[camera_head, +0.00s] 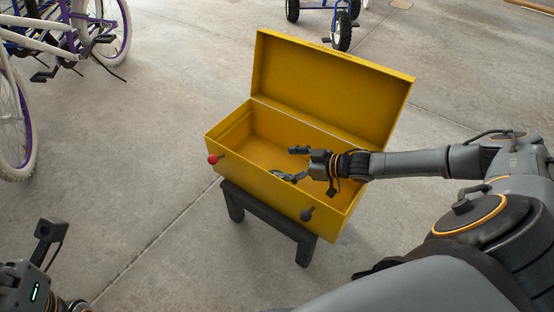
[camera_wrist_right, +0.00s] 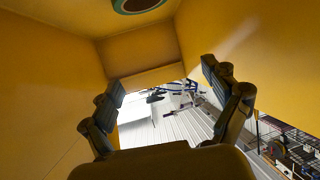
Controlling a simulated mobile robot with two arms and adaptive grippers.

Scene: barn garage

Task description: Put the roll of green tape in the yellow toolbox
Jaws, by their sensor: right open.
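In the right wrist view the open fingers (camera_wrist_right: 162,82) are framed by yellow toolbox walls. A round green-teal ring with a dark middle, seemingly the roll of green tape (camera_wrist_right: 138,5), shows against yellow at the top edge, partly cut off and apart from the fingers.
The toolbox rests on a dark stand (camera_head: 265,212). Its raised lid (camera_head: 330,85) stands behind my right gripper. Bicycles (camera_head: 75,35) are at the upper left and a blue wheeled frame (camera_head: 330,8) at the top. Part of my left arm shows at the lower left. Concrete floor around is clear.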

